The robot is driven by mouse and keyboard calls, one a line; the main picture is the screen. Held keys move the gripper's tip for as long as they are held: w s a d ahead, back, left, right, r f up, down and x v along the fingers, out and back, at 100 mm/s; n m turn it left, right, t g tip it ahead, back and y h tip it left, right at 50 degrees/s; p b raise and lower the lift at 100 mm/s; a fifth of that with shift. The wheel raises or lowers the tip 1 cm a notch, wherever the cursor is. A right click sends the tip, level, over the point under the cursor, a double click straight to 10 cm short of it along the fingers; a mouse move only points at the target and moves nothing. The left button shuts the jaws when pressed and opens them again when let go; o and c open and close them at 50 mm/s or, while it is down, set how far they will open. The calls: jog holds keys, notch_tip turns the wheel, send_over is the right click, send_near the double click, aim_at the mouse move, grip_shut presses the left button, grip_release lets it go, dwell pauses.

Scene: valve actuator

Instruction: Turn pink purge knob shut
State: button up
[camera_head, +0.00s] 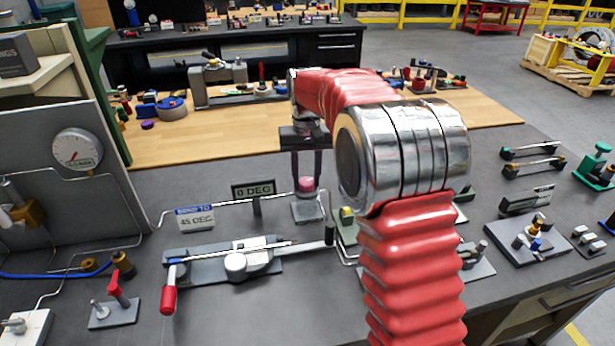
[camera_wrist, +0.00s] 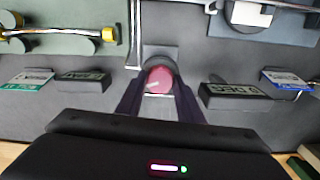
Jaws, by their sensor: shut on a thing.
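The pink purge knob (camera_head: 306,184) sits on top of a small grey block (camera_head: 307,208) on the dark bench. My gripper (camera_head: 307,180) points down over it with a finger on each side. In the wrist view the round knob (camera_wrist: 159,80) lies between the two dark fingertips (camera_wrist: 158,88), which are closed on it. A pale mark shows on the knob's face. My red-sleeved arm covers part of the bench to the right of the knob.
A lever assembly with a red handle (camera_head: 168,299) lies in front. Thin metal tubing runs beside the block. A gauge panel (camera_head: 60,190) stands at left.

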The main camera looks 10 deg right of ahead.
aim_at(306, 180)
jog(key=n, duration=1.3)
dwell(0.4)
jog(key=o, duration=1.1)
jog(key=shift+c, duration=0.2)
notch_tip(306, 180, up, 14)
jog(key=shift+f, duration=0.15)
jog(key=shift+w, duration=0.15)
